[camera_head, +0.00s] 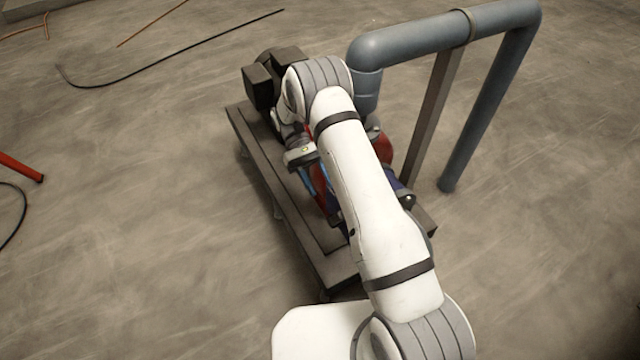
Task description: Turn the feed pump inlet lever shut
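The feed pump unit stands on a dark skid frame (255,160) in the middle of the view. Red pump parts (381,150) and a dark blue part (392,179) show on either side of my white arm. My arm reaches over the unit and covers much of it. The end of my wrist (300,155) shows at the arm's left, low over the skid. My gripper's fingers are not clearly visible, so I cannot tell their opening. I cannot make out the inlet lever, its position or any contact with it.
A thick grey-blue pipe (425,40) rises from the unit, runs right and bends down to the floor. A flat brown post (430,115) supports it. A black cable (170,58) lies behind left. A red bar (20,167) is at the left edge. Open floor surrounds the skid.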

